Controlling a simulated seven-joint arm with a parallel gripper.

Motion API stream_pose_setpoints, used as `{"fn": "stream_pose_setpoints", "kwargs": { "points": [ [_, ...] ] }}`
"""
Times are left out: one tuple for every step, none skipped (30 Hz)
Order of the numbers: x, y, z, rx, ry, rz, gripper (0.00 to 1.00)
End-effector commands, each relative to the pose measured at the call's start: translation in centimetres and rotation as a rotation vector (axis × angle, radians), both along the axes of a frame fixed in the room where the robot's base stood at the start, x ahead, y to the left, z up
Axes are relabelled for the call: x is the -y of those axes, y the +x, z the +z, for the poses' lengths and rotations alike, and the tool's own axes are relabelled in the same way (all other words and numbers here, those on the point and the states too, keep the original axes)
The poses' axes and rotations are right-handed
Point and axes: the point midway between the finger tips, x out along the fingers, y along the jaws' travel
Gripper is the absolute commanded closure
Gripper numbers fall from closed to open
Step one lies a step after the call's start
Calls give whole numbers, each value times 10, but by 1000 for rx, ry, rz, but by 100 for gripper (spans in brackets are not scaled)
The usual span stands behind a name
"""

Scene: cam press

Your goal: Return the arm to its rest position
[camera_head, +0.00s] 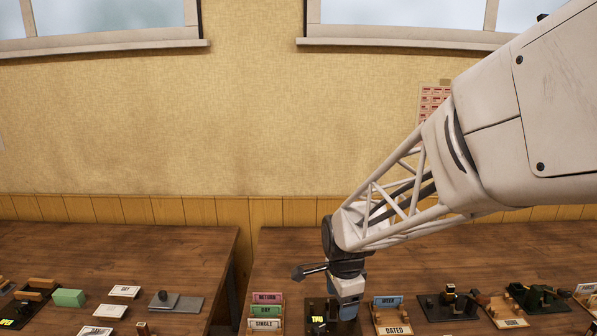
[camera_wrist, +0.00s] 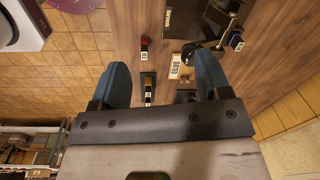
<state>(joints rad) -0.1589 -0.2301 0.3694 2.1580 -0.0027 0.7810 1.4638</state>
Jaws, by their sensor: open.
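My arm reaches in from the upper right of the head view and bends down to the right-hand table (camera_head: 275,245). My gripper (camera_head: 347,306) hangs low over the front of that table, above a dark base with a yellow label (camera_head: 318,319), and hides part of it. In the wrist view my gripper (camera_wrist: 163,78) shows its two blue-grey fingers wide apart, with nothing held between them. A small dark piece with an orange band (camera_wrist: 149,90) and a cream labelled block (camera_wrist: 175,66) show beyond, in the space between the fingers.
Left of my gripper stand RETURN (camera_head: 267,298), DAY (camera_head: 265,311) and SINGLE (camera_head: 264,324) cards. Right of it are a blue WEEK card (camera_head: 387,301), a DATED block (camera_head: 396,330) and dark devices (camera_head: 449,304). A gap separates the tables.

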Motion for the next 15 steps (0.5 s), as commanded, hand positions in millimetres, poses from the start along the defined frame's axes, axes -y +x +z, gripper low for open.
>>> {"fn": "stream_pose_setpoints", "kwargs": {
  "points": [
    [7,-10,12,13,-3,52,30],
    [10,-16,17,17,-5,90,30],
    [15,-25,24,24,-9,141,30],
    [18,-30,30,30,-13,179,30],
    [21,-37,35,36,-16,216,30],
    [26,-45,41,43,-21,267,30],
    [29,-51,46,47,-24,303,30],
    [32,-58,51,53,-30,341,30],
    [36,-67,57,59,-35,391,30],
    [39,-73,61,64,-40,430,30],
    [42,-80,65,69,-45,467,30],
    [46,-89,70,76,-52,517,30],
    [49,-96,74,80,-58,554,30],
    [51,-102,78,86,-64,591,30],
    [55,-112,82,92,-72,642,30]
  ]
}}
